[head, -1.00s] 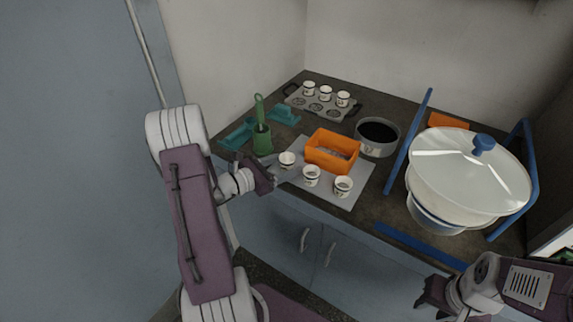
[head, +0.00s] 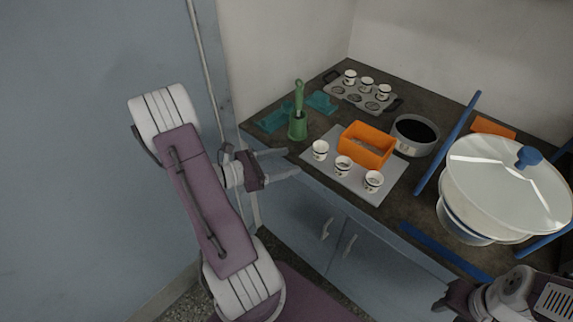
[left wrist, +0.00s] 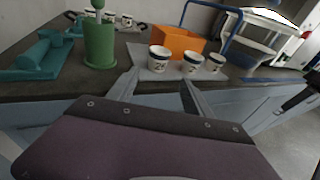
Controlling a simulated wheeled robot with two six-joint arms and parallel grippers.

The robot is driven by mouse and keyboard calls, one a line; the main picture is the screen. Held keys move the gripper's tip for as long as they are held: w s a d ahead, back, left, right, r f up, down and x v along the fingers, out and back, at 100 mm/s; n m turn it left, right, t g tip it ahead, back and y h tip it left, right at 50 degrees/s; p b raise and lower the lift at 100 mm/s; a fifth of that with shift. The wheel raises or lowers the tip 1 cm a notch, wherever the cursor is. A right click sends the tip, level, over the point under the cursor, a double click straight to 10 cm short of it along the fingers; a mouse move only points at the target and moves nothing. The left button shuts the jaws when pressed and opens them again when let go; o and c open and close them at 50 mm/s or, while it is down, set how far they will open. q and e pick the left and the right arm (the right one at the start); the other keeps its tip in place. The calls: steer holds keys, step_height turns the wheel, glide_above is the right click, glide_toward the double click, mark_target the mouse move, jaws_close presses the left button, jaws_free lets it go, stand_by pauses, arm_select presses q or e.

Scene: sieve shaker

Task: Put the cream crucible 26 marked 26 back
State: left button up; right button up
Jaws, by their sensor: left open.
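Three cream crucibles stand upright on a grey mat (head: 374,192): a left one (head: 320,150), a middle one (head: 343,166) and a right one (head: 373,181). In the left wrist view the left crucible (left wrist: 158,60) has a dark number that looks like 24 or 26; I cannot tell which. My left gripper (head: 292,162) is open and empty, its fingers pointing at the left crucible but apart from it. A grey rack (head: 359,94) at the back holds three crucibles in its far row; its near row of places looks empty. My right gripper (head: 447,298) is at the lower right, its jaws unclear.
An orange bin (head: 366,146) stands behind the crucibles, with a grey dark-filled pan (head: 415,134) beside it. A green holder (head: 298,126) with a green-handled tool stands at the left. A large lidded pot (head: 500,190) and blue bars (head: 447,145) occupy the right.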

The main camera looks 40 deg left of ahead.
arm_select(q)
steer(key=s+d+f+m+g+h, duration=0.25)
steer(key=d+m+g, duration=0.35)
steer(key=d, duration=0.4)
steer(key=s+d+f+m+g+y, duration=0.5)
steer(key=s+d+m+g, duration=0.35)
steer(key=m, duration=0.65)
steer(key=w+m+y, duration=0.1)
steer(key=m, duration=0.2)
steer(key=w+a+m+t+y, duration=0.1)
steer(key=m+y, duration=0.1)
steer(key=m, duration=0.1)
steer(key=w+a+r+m+y, duration=0.1)
steer(key=m, duration=0.2)
steer(key=shift+w+a+y, duration=0.2)
steer(key=shift+a+y, duration=0.05)
steer(key=shift+y, duration=0.1)
